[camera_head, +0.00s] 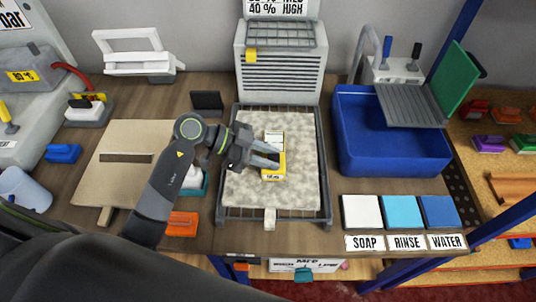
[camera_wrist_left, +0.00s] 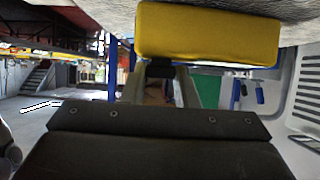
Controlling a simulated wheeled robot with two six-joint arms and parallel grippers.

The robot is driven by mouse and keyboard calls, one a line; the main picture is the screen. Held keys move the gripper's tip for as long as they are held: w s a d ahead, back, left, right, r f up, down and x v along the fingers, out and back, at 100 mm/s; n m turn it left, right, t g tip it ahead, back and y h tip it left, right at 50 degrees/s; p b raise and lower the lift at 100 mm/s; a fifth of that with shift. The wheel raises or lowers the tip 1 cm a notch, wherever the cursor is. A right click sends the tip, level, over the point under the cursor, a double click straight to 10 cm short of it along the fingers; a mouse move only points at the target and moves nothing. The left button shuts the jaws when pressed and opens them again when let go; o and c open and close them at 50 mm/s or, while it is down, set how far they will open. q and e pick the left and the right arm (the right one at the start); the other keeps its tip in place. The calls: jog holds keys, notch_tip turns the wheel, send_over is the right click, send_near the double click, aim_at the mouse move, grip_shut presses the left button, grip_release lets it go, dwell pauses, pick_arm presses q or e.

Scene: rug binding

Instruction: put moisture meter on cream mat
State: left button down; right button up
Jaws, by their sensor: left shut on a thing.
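The moisture meter (camera_head: 273,174) is a yellow block with a pale upper end and a small label at its near end. My left gripper (camera_head: 268,159) is shut on it, over the middle of a mottled cream mat (camera_head: 245,190). In the left wrist view the yellow meter (camera_wrist_left: 205,35) lies across the fingertips, very close to the mat surface (camera_wrist_left: 285,8). I cannot tell whether it touches the mat. The fingers hide part of its middle. My right gripper is not in view.
The mat lies in a dark wire rack (camera_head: 324,200) before a grey heater (camera_head: 280,70). A blue basin (camera_head: 390,150) stands right, with white, light blue and blue squares (camera_head: 403,211) in front. A beige board (camera_head: 115,180) and an orange block (camera_head: 181,224) are left.

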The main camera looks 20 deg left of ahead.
pick_arm(q)
jog(key=shift+f, duration=0.2)
jog(key=c, duration=1.1)
grip_release()
jog(key=shift+r, duration=0.1)
jog(key=shift+s+a+r, duration=0.1)
jog(key=shift+a+r, duration=0.1)
jog(key=shift+a, duration=0.3)
jog(key=shift+b+v, duration=1.1)
jog(key=shift+v, duration=4.4)
